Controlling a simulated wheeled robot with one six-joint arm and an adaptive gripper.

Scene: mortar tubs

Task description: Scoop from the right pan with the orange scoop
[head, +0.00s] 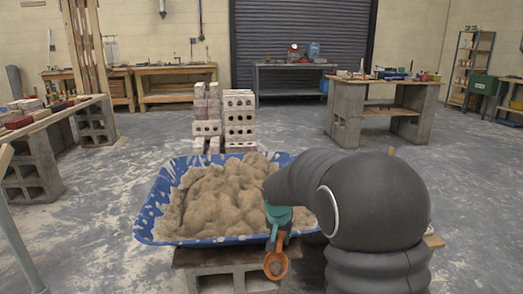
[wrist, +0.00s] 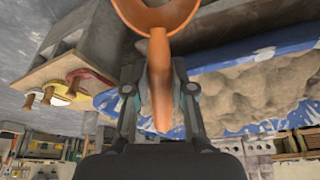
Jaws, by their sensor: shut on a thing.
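The orange scoop (head: 275,265) hangs from my gripper (head: 279,232), in front of the near edge of the blue tub and outside it. In the wrist view its orange handle (wrist: 160,80) runs between the two fingers of my gripper (wrist: 159,95), which are shut on it, with the round bowl at the top edge. A blue, white-splashed tub (head: 149,213) is heaped with lumpy tan mortar (head: 215,195). It is the only pan I see; my arm hides its right part. The tub also shows in the wrist view (wrist: 210,62).
The tub rests on a board over a concrete block (head: 240,280). Stacked bricks (head: 239,120) stand behind it. In the wrist view, a board (wrist: 65,65) on a block holds several wooden-handled tools. A bench on blocks (head: 97,125) stands left; open floor lies between.

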